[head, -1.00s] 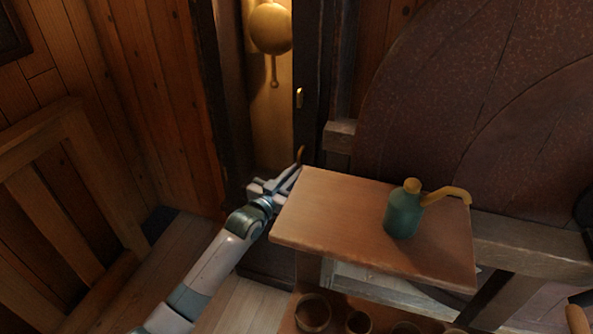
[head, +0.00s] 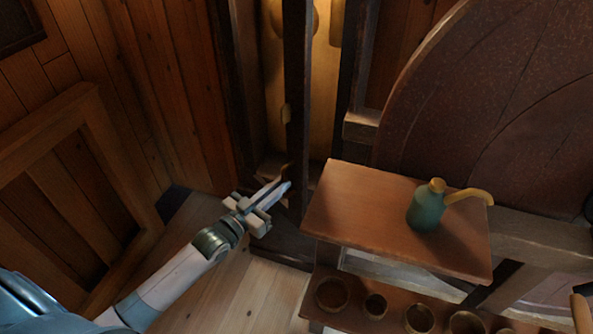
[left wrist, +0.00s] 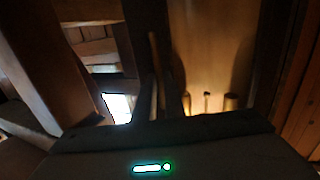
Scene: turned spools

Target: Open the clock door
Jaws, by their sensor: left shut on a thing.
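The tall clock's door (head: 297,80) is a narrow dark frame standing ajar, its edge crossing in front of the lit golden case interior (head: 325,90). A small brass catch (head: 286,113) sits on the door's edge. The pendulum bob (head: 302,20) is partly hidden behind the door. My left gripper (head: 283,186) is shut at the lower part of the door, by a small curved brown pull (head: 285,172); the fingers cover the exact grip. The left wrist view shows the glowing case interior (left wrist: 212,60), with the fingertips hidden. My right gripper is in neither view.
A wooden shelf (head: 340,215) holding a green oil can (head: 427,210) stands close right of my left gripper. Several round cups (head: 332,293) sit below. A wooden railing (head: 110,140) stands at left; floor between is clear.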

